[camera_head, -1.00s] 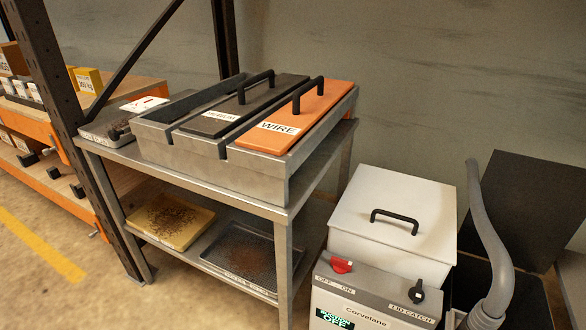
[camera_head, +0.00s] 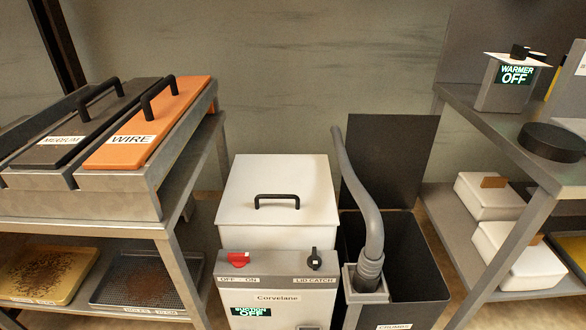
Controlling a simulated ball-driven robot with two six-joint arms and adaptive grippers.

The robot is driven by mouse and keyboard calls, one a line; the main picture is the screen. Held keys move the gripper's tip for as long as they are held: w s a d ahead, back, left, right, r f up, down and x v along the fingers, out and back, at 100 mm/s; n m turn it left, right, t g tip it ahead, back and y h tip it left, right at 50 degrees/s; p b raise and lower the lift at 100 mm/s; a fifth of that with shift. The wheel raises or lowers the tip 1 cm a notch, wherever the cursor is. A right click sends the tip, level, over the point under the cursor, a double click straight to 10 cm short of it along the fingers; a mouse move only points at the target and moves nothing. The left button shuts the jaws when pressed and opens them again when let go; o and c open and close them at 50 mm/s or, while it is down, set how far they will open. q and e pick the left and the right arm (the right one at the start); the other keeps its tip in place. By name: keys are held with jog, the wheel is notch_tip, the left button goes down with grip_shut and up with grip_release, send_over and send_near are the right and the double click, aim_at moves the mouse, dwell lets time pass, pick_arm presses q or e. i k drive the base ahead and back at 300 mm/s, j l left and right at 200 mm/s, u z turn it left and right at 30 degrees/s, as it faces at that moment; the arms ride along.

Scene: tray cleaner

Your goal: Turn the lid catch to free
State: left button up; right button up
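The tray cleaner, a pale box labelled Corvelane (camera_head: 277,298), stands on the floor at the lower middle. Its white lid (camera_head: 277,180) lies shut and carries a black handle (camera_head: 277,200). The lid catch (camera_head: 314,259) is a small black knob at the right of the grey top panel, above a LID CATCH label, and its pointer looks roughly upright. A red OFF/ON knob (camera_head: 238,259) sits at the left, above a green display (camera_head: 250,312) reading SUCTION OFF. Neither gripper shows.
A grey hose (camera_head: 368,200) rises beside an open dark crumbs bin (camera_head: 410,250) right of the cleaner. A metal rack (camera_head: 90,228) with lidded slots stands left, trays below. A shelf (camera_head: 490,125) with a warmer box (camera_head: 508,82) stands right.

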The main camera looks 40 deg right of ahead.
aim_at(314, 261)
jog(key=z, duration=1.15)
jog(key=j, duration=0.2)
jog(key=k+z, duration=0.05)
